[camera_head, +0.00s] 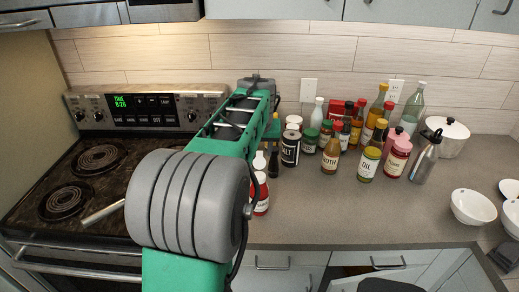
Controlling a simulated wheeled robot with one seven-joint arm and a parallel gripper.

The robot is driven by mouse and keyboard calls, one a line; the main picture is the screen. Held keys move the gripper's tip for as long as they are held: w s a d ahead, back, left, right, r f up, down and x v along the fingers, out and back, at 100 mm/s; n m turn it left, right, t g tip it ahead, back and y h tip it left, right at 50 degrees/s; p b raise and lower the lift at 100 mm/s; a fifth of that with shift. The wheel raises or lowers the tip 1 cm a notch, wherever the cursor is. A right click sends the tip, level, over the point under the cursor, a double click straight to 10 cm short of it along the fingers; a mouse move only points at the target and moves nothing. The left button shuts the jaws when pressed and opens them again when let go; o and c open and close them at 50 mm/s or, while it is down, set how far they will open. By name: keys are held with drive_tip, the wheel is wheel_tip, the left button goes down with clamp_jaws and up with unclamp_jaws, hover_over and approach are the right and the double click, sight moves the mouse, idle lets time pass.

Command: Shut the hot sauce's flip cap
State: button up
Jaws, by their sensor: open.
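A red bottle with a white top (261,197) stands near the counter's left edge beside the stove, partly hidden behind my arm. It may be the hot sauce, but I cannot read its label. I cannot tell whether its flip cap is open or shut. My green and grey arm fills the middle of the view. My gripper does not show; the arm seems to hide it.
Several bottles and jars crowd the counter to the right, including a salt canister (290,149), a broth bottle (330,160) and an oil jar (367,165). A steel bottle (424,162), white pot (452,140) and white bowl (473,207) stand farther right. The front counter (350,222) is clear.

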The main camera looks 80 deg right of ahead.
clamp_jaws()
idle(0.3)
